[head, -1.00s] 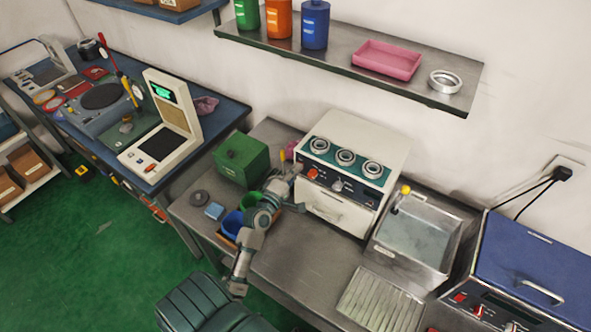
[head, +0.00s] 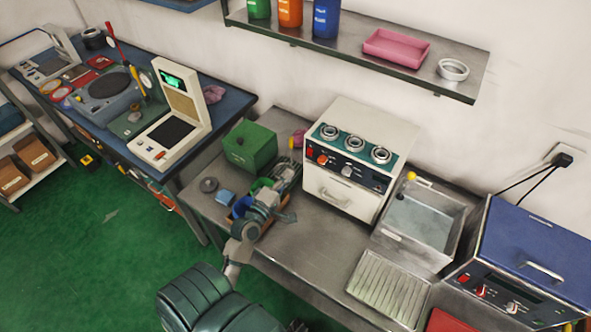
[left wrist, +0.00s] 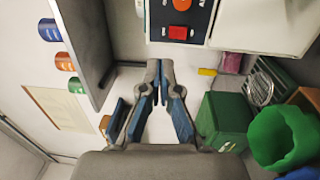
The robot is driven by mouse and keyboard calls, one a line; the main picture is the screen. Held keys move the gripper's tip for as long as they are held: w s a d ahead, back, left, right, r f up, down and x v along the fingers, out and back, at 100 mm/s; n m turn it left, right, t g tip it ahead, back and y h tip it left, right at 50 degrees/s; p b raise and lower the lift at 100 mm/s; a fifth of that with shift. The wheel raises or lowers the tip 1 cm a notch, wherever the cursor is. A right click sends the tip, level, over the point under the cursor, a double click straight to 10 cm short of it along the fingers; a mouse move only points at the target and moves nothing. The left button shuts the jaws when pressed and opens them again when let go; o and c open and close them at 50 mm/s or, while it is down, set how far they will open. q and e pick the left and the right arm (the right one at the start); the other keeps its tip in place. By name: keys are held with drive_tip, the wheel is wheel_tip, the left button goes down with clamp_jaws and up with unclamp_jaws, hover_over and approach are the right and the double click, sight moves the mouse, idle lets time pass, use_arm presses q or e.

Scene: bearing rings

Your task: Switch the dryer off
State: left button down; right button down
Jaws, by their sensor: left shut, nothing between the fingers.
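In the left wrist view the red switch (left wrist: 178,32) and orange knob (left wrist: 182,4) show at the top; the switch's position cannot be told. My left gripper (head: 287,174) is just left of the dryer's front. Its fingers (left wrist: 161,70) are shut and empty, apart from the switch. My right gripper is not in view.
Left of the dryer are a green box (head: 250,146) and, under my left arm, green and blue cups. A steel basin (head: 425,222) and a blue-lidded machine (head: 535,255) stand to the right. A shelf (head: 400,66) overhangs behind. The bench before the dryer is mostly clear.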

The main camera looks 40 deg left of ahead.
use_arm(q)
drive_tip(key=shift+s+d+r, duration=0.1)
drive_tip(key=shift+s+d, duration=0.1)
drive_tip(key=shift+s, duration=0.4)
drive_tip(key=shift+s+d+r, duration=0.1)
drive_tip(key=shift+s+d, duration=0.05)
drive_tip(key=shift+s, duration=0.4)
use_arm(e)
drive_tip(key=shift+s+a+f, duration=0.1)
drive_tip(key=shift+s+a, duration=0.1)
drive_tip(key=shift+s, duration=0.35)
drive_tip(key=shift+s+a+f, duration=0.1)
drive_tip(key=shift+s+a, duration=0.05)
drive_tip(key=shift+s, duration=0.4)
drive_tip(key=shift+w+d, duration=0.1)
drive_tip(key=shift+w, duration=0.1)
use_arm(q)
drive_tip(key=shift+a, duration=0.1)
